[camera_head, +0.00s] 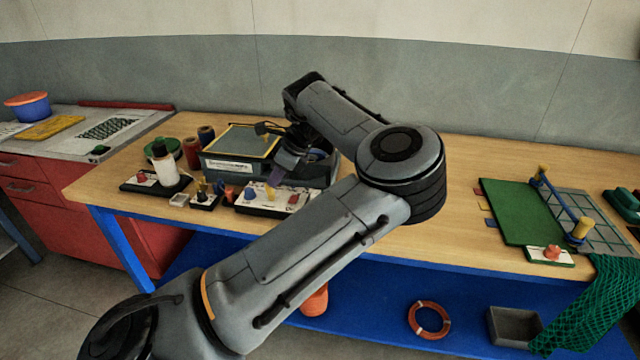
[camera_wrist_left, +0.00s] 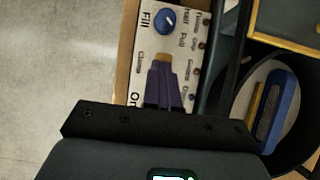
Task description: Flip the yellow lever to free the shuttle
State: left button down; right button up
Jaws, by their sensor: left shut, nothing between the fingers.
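My left gripper (camera_head: 276,178) is shut and points down at the front of the grey box-shaped machine (camera_head: 228,166). In the left wrist view its purple fingers (camera_wrist_left: 163,80) are together over a white control panel (camera_wrist_left: 146,47) with a blue knob (camera_wrist_left: 165,21) marked "Fill". A small dull-yellow piece (camera_wrist_left: 163,58), perhaps the lever, shows right at the fingertips, near the word "Clamp". I cannot tell whether they touch. The panel also shows in the head view (camera_head: 252,206). The shuttle cannot be made out for sure. My right gripper is not in view.
A white bottle (camera_head: 164,165) and dark spools (camera_head: 206,136) stand left of the machine. Small parts line the bench's front edge. A green board (camera_head: 515,210) and netting (camera_head: 590,300) are at the right. The wooden bench (camera_head: 440,190) between is clear.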

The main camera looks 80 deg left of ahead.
pick_arm(q)
jog(key=shift+a+f+t, duration=0.1)
jog(key=shift+f+t, duration=0.05)
jog(key=shift+t, duration=0.15)
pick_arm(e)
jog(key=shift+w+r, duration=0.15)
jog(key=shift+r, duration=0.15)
pick_arm(q)
jog(key=shift+s+r, duration=0.1)
jog(key=shift+r, duration=0.1)
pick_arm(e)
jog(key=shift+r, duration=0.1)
pick_arm(q)
jog(key=shift+r+p, duration=0.6)
jog(key=shift+r, duration=0.15)
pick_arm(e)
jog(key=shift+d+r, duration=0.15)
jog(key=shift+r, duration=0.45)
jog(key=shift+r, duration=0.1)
